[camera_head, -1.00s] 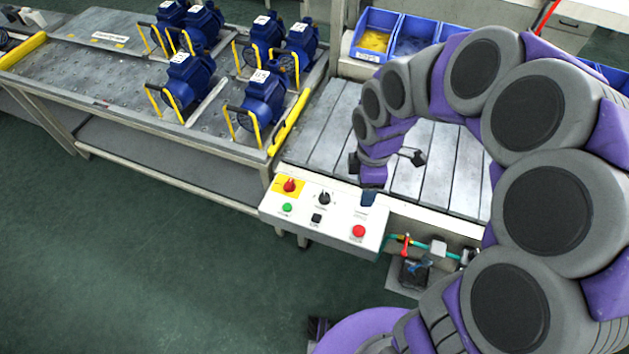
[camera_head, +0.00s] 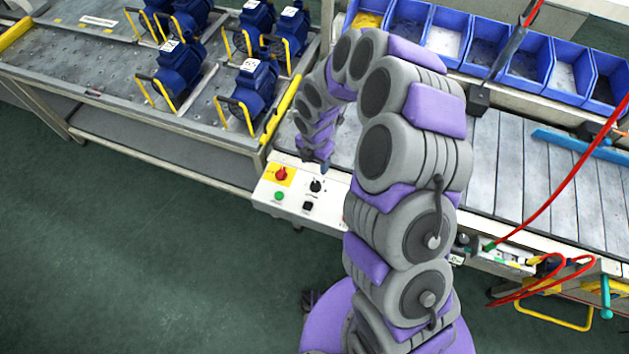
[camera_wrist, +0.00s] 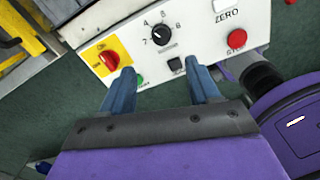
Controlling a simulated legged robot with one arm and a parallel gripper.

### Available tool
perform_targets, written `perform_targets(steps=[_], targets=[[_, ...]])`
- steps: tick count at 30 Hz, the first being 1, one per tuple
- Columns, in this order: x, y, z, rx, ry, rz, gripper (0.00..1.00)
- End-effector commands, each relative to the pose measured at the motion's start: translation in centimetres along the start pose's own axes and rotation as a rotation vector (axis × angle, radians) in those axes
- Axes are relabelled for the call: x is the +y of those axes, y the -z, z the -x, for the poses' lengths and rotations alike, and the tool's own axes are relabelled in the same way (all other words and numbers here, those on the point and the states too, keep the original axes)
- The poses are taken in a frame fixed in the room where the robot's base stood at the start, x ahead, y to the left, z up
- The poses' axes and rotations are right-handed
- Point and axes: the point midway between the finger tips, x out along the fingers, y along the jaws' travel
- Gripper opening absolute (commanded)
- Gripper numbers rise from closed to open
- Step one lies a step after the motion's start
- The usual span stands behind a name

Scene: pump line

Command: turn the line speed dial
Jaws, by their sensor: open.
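The line speed dial (camera_wrist: 161,35) is a round black knob with numbers around it, on a white control panel (camera_wrist: 205,40). In the head view the dial (camera_head: 316,186) sits near the middle of the panel (camera_head: 290,212). My gripper (camera_wrist: 163,82) is open and empty, its two blue fingers apart. In the wrist view the dial shows beyond the fingertips, between their lines, with a black square button (camera_wrist: 176,65) nearer. No contact with the dial shows. In the head view my arm hides the panel's right part, and the fingers are hard to make out.
A red switch on yellow (camera_wrist: 109,59), a green button (camera_wrist: 139,80) and a red stop button (camera_wrist: 236,38) share the panel. Blue pumps (camera_head: 177,66) stand on the left bench. Blue bins (camera_head: 490,45) line the conveyor's back. A red hose (camera_head: 570,180) hangs at right.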

Motion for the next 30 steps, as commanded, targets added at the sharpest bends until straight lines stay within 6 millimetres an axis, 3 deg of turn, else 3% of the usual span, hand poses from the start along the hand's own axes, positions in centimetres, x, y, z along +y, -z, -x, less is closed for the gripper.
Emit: perform_targets(steps=[3,16,24,30], targets=[[-0.2,0.1,-2.5,0.003,0.006,-0.001,0.61],[-0.2,0.1,-9.9,0.002,0.002,-0.002,0.61],[-0.1,0.1,-12.1,0.001,0.001,-0.001,0.61],[-0.1,0.1,-12.5,0.000,0.001,-0.001,0.61]])
